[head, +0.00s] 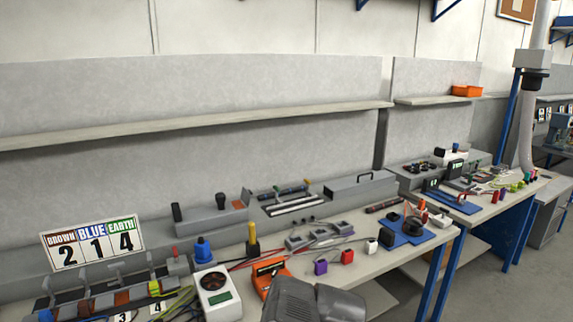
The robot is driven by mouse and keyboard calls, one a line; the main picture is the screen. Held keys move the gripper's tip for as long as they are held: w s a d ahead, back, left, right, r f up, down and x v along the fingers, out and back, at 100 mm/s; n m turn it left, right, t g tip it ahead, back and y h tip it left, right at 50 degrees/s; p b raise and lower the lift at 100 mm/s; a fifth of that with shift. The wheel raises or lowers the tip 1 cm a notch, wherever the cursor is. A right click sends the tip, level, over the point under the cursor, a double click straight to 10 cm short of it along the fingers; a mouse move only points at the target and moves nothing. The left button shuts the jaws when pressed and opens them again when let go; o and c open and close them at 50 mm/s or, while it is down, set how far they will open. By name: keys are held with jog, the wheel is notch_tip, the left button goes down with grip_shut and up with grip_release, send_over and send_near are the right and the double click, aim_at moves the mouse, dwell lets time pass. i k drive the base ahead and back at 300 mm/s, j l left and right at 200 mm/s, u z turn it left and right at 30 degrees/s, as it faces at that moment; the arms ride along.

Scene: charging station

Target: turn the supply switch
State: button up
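No part is clearly marked as the supply switch. A grey box (208,219) at the back of the near bench has a black upright handle (176,212) at its left end and a small orange-red part (238,204) at its right end. A white unit (217,295) with a round dark dial and a green display stands at the front. A red-topped grey part (174,261) stands left of a blue part. A dark grey part of my arm shows at the bottom centre and hides the bench behind it. No gripper fingers are visible.
A sign (93,243) reads BROWN 2, BLUE 1, EARTH 4. An orange device (271,276), a blue connector (203,250), a yellow-handled tool (252,240) and cables crowd the near bench (372,262). A blue mat (407,236) lies right. A shelf (200,124) runs above.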

aim_at(175, 253)
jog(key=u, duration=0.95)
jog(key=i+u, duration=0.25)
jog(key=i, duration=0.15)
jog(key=i+l+u, duration=0.25)
jog(key=i, duration=0.2)
jog(key=j, duration=0.1)
